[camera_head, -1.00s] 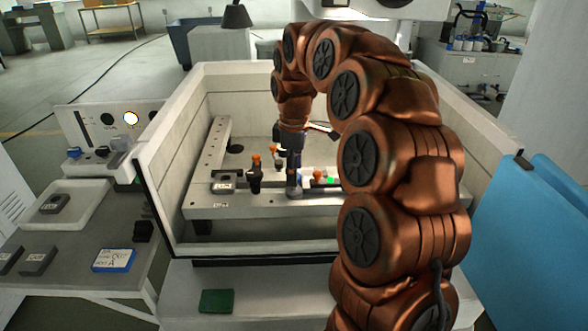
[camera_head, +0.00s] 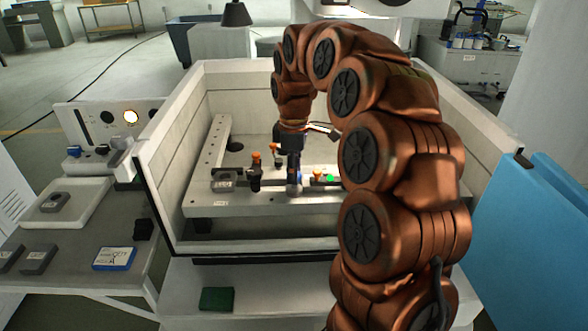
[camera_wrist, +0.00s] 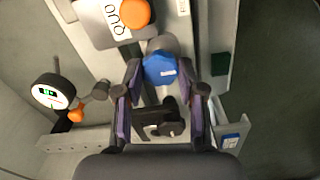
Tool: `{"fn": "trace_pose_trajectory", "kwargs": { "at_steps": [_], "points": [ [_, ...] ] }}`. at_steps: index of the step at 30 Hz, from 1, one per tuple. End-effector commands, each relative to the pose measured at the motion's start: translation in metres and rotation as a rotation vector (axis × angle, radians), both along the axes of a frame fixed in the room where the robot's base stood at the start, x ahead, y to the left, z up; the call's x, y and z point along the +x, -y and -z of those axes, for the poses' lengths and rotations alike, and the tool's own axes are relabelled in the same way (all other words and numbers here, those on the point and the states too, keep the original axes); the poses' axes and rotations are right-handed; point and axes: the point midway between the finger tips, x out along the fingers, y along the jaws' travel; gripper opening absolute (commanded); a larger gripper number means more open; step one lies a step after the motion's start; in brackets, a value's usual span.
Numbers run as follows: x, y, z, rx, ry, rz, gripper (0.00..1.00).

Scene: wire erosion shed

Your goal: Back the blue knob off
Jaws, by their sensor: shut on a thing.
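The blue knob (camera_wrist: 158,69) sits between the two fingertips of my gripper (camera_wrist: 159,73) in the wrist view. The fingers touch its sides, and a grey round part shows just beyond it. In the head view my gripper (camera_head: 294,183) points straight down at the front rail of the pale fixture (camera_head: 225,204) inside the tank. The knob itself is mostly hidden there behind the fingers.
An orange-topped clamp (camera_head: 256,162) stands left of my gripper, and an orange knob (camera_wrist: 135,13) lies close beyond the blue one. A dial gauge (camera_wrist: 51,92) is at left in the wrist view. Tank walls (camera_head: 156,190) surround the fixture.

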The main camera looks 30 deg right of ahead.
Motion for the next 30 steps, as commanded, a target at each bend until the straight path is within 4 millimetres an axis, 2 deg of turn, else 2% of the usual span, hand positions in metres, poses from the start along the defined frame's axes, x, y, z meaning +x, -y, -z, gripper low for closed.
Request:
{"fn": "trace_pose_trajectory", "kwargs": {
  "at_steps": [8,14,30],
  "points": [
    [-0.0004,-0.0001,0.001,0.0,-0.002,0.02,0.04],
    [-0.0008,0.0002,0.0031,-0.002,-0.004,0.1,0.04],
    [-0.0003,0.0006,0.0042,0.0,-0.003,0.576,0.04]
  ]
}}
